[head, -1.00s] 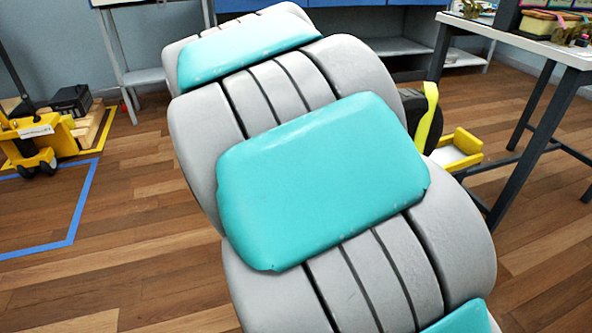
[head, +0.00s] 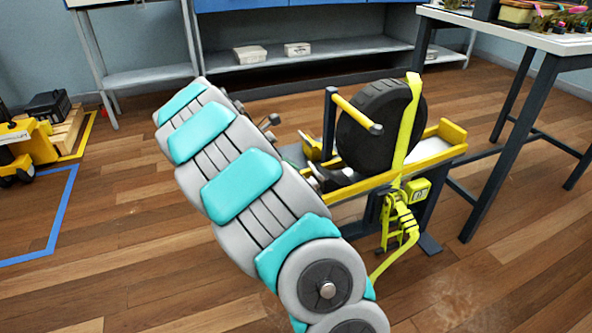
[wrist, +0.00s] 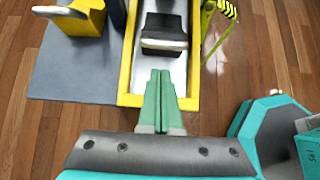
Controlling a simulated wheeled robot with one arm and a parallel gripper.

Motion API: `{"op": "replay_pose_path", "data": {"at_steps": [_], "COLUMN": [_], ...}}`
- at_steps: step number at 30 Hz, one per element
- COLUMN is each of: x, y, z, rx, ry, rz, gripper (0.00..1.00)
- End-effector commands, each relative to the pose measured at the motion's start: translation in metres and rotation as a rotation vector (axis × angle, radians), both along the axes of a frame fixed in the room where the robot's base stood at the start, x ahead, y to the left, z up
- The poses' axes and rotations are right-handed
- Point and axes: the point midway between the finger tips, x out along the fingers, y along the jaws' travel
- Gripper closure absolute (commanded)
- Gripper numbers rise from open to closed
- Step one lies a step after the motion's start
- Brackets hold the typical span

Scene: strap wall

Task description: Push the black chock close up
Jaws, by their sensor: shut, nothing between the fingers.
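The black chock (wrist: 164,34) sits on the pale bed of a yellow-edged channel (wrist: 127,70) in the wrist view, with a grey upper edge. In the head view a dark block (head: 338,180), apparently this chock, is low at the left of the black wheel (head: 372,130); my arm partly covers it. My gripper (wrist: 161,76) is shut and empty, its green fingers together over the channel's near end. The fingertips point at the chock, with a small strip of bed showing between. The wheel is not clearly visible in the wrist view, so the chock-to-wheel gap cannot be told.
A yellow chock (wrist: 80,18) with a grey handle stands on the dark plate (wrist: 75,70) left of the channel. A yellow strap (head: 408,130) runs over the wheel to a ratchet (head: 400,222). A white-topped workbench (head: 500,32) stands at the right.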

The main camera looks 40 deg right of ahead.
Motion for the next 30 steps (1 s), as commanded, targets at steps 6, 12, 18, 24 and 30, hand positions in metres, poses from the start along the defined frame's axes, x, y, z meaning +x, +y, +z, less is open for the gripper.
{"op": "replay_pose_path", "data": {"at_steps": [6, 12, 18, 24, 30], "x": [-0.008, -0.013, -0.015, -0.015, -0.016], "y": [-0.028, -0.047, -0.056, -0.057, -0.060], "z": [-0.028, -0.049, -0.058, -0.058, -0.057], "rx": [0.000, 0.002, 0.001, 0.001, 0.001], "ry": [0.000, -0.002, -0.001, -0.003, -0.003], "rz": [-0.006, -0.004, -0.004, -0.002, -0.004], "gripper": [1.00, 1.00, 1.00, 1.00, 1.00]}}
